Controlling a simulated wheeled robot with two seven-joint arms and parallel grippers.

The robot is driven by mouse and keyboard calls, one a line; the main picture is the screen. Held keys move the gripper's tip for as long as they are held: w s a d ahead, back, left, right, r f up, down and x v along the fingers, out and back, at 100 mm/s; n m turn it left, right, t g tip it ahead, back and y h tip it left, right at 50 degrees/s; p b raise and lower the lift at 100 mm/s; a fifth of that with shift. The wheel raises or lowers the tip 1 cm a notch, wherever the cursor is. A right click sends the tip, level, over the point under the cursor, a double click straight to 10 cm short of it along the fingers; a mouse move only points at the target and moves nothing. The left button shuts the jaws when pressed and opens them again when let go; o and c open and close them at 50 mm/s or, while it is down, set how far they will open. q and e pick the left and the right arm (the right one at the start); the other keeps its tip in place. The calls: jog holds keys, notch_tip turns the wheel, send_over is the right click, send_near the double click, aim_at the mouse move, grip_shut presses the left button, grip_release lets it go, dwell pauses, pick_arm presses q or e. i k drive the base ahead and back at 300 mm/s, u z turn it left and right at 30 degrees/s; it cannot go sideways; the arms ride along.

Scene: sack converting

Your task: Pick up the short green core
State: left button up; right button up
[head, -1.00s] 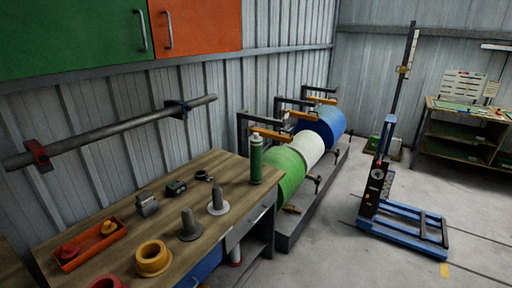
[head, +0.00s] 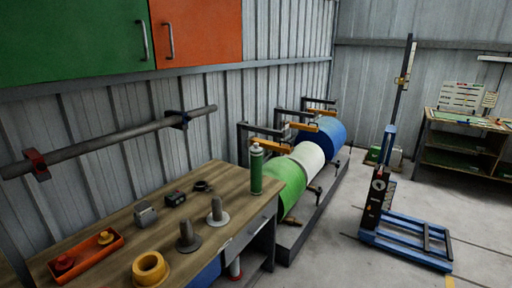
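I cannot make out a short green core in the head view. A yellow ring-shaped core (head: 150,269) lies on the wooden workbench (head: 135,222) near the bottom edge. A green cylinder with a pale top (head: 256,170) stands upright at the bench's far right corner; it looks like a bottle or can. A large green roll (head: 286,184) sits on the floor rack beyond the bench. Neither of my grippers is in view.
The bench also holds an orange tray (head: 77,254) with small knobs, two grey upright pegs (head: 187,238) and small dark devices (head: 175,198). A blue lift (head: 405,245) stands on the floor at right. Open floor (head: 325,250) lies between rack and lift.

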aim_at(256, 158)
jog(key=z, duration=0.55)
jog(key=i, duration=0.5)
jog(key=z, duration=1.15)
jog(key=i, duration=1.55)
jog(key=u, duration=1)
jog(key=i, duration=0.6)
jog(key=u, duration=0.75)
